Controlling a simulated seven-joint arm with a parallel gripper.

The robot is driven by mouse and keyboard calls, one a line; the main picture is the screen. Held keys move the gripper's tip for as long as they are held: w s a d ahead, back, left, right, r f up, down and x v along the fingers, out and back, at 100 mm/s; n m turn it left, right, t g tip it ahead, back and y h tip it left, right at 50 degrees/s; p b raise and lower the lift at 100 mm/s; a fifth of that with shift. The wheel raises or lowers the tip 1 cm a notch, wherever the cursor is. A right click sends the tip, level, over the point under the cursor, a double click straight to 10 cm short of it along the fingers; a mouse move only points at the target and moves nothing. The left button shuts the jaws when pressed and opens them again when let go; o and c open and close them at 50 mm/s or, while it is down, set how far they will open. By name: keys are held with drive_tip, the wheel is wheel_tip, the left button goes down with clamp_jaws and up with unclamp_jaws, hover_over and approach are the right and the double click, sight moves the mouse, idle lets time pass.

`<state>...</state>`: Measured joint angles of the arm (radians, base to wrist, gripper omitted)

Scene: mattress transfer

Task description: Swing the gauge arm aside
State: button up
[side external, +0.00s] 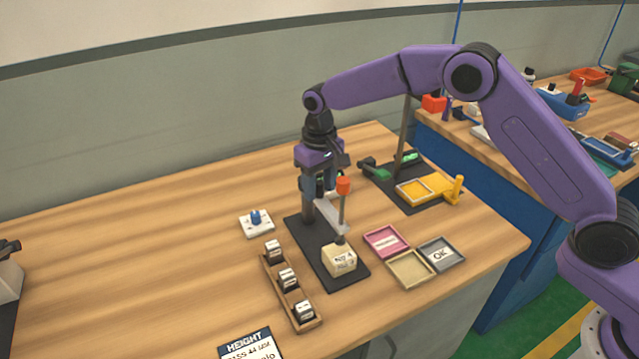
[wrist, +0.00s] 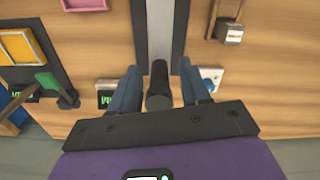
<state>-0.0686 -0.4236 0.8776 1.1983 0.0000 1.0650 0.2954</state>
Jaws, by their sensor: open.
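The gauge stands on a black base plate (side external: 318,262) in the middle of the table. Its pale gauge arm (side external: 331,216) reaches out over the plate to an upright rod with an orange-red knob (side external: 343,185). A cream block (side external: 339,260) with a label sits below the rod. In the wrist view the gauge arm (wrist: 163,28) is a grey bar running up from a dark cylinder (wrist: 158,88). My gripper (wrist: 160,88) is open, its blue fingers on either side of the cylinder. In the side view my gripper (side external: 318,192) points down at the gauge's rear end; contact is unclear.
A wooden rack (side external: 291,291) with several small blocks is left of the plate; a white tile with blue knob (side external: 256,223) lies behind it. Pink (side external: 386,242), tan (side external: 410,269) and grey OK (side external: 440,254) trays are right. Another black-based station (side external: 407,183) stands behind.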

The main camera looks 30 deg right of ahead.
clamp_jaws()
drive_tip(key=shift+d, duration=0.1)
drive_tip(key=w+d+n, duration=0.4)
drive_tip(key=d+n, duration=0.2)
drive_tip(key=n, duration=0.8)
drive_tip(key=shift+w, duration=0.2)
drive_tip(key=shift+r, duration=0.1)
idle(0.5)
unclamp_jaws()
